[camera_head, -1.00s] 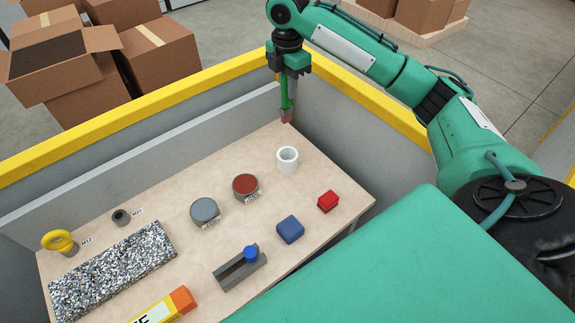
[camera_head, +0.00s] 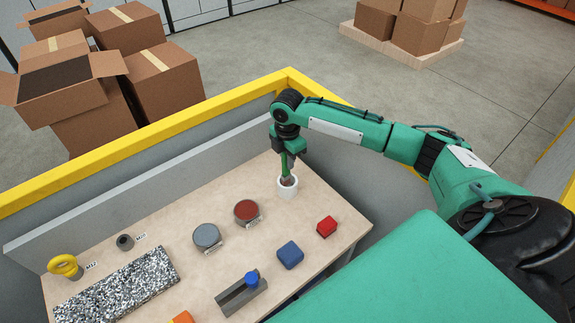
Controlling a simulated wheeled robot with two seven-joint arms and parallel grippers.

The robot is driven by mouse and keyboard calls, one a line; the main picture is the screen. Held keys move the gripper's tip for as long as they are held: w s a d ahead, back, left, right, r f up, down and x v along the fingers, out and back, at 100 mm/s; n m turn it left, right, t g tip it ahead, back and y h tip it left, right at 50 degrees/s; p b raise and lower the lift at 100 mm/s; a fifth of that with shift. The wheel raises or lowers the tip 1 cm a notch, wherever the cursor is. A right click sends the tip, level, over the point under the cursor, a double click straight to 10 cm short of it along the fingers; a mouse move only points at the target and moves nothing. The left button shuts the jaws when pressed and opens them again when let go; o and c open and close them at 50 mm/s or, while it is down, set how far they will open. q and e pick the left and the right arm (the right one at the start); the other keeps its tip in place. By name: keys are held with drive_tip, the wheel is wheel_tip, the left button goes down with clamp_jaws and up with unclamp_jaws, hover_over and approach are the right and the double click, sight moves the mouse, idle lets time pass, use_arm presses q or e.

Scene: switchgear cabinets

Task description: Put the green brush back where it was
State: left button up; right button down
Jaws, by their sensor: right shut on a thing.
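The green brush (camera_head: 286,166) is held upright by my right gripper (camera_head: 288,152), which is shut on its handle. The brush's lower end is at the mouth of the white cup (camera_head: 287,188), and its tip appears to be inside the rim. How deep it sits is hard to tell. The cup stands upright near the back right of the wooden table. My left gripper is not in view.
A red-topped tin (camera_head: 246,211) and a grey tin (camera_head: 206,236) stand left of the cup. A red block (camera_head: 326,227), a blue block (camera_head: 290,254) and a grey slotted holder (camera_head: 241,293) lie nearer. A grey wall with yellow rail (camera_head: 150,130) edges the table.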

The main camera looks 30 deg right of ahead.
sight(288, 174)
drive_tip(key=shift+f, duration=0.4)
wheel_tip(288, 174, down, 3)
drive_tip(key=shift+r+p, duration=0.15)
drive_tip(key=shift+p, duration=1)
drive_tip(key=shift+f, duration=0.3)
drive_tip(key=c, duration=1.8)
unclamp_jaws()
drive_tip(key=shift+f, duration=0.1)
drive_tip(key=o, duration=0.4)
drive_tip(key=shift+o, duration=0.2)
